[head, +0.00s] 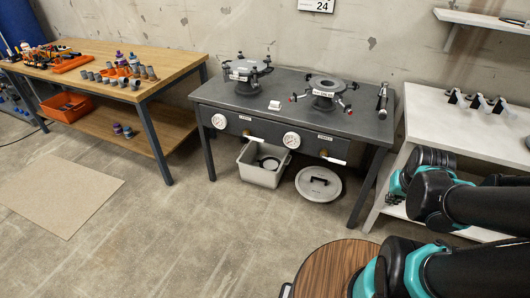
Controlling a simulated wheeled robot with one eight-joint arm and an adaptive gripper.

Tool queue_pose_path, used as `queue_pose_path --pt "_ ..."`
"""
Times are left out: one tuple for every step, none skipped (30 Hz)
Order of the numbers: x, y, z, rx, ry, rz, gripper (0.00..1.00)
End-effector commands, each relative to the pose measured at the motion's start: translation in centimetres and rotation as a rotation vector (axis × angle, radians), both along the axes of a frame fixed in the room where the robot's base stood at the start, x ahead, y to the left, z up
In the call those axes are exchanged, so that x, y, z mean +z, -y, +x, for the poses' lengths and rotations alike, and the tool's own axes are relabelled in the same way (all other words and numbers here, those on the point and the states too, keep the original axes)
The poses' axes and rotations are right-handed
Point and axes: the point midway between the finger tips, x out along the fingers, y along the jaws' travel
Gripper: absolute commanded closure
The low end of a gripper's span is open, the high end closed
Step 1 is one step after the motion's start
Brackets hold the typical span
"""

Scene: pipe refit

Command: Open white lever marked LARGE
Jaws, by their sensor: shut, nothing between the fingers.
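A dark grey bench (290,118) stands against the wall with two valves on its front panel. The left valve has a white lever (255,138), and the right valve has another white lever (336,160); both point to the right, roughly along the panel. A small label plate (245,118) sits above the left lever and another (325,138) above the right one; their print is too small to read surely. A round white gauge (219,121) is left of the left lever, and a second gauge (291,140) is left of the right one. My gripper is not in view; only dark and teal arm links show at right.
Two clamp fixtures (247,72) (324,88) stand on the bench. Below are a grey bin (262,165) and a round lid (318,183). A wooden workbench (165,62) stands left, a white table (430,108) right. The floor (200,225) in front is clear.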

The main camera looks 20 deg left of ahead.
Motion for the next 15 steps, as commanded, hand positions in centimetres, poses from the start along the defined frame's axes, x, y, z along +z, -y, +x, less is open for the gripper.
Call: queue_pose_path --pt "0.0 0.0 0.0 0.0 0.0 0.0 1.0" --pt "0.0 0.0 0.0 0.0 0.0 0.0 1.0" --pt "0.0 0.0 0.0 0.0 0.0 0.0 1.0" --pt "0.0 0.0 0.0 0.0 0.0 0.0 1.0" --pt "0.0 0.0 0.0 0.0 0.0 0.0 1.0" --pt "0.0 0.0 0.0 0.0 0.0 0.0 1.0" --pt "0.0 0.0 0.0 0.0 0.0 0.0 1.0" --pt "0.0 0.0 0.0 0.0 0.0 0.0 1.0" --pt "0.0 0.0 0.0 0.001 0.0 0.0 1.0" --pt "0.0 0.0 0.1 0.004 0.0 -0.003 1.0" --pt "0.1 0.0 0.3 0.01 0.0 -0.006 1.0" --pt "0.2 -0.1 0.6 0.024 0.0 -0.014 1.0" --pt "0.3 -0.2 1.0 0.039 0.0 -0.023 1.0" --pt "0.5 -0.3 1.5 0.061 0.0 -0.034 1.0" --pt "0.8 -0.4 2.3 0.095 0.001 -0.055 1.0"
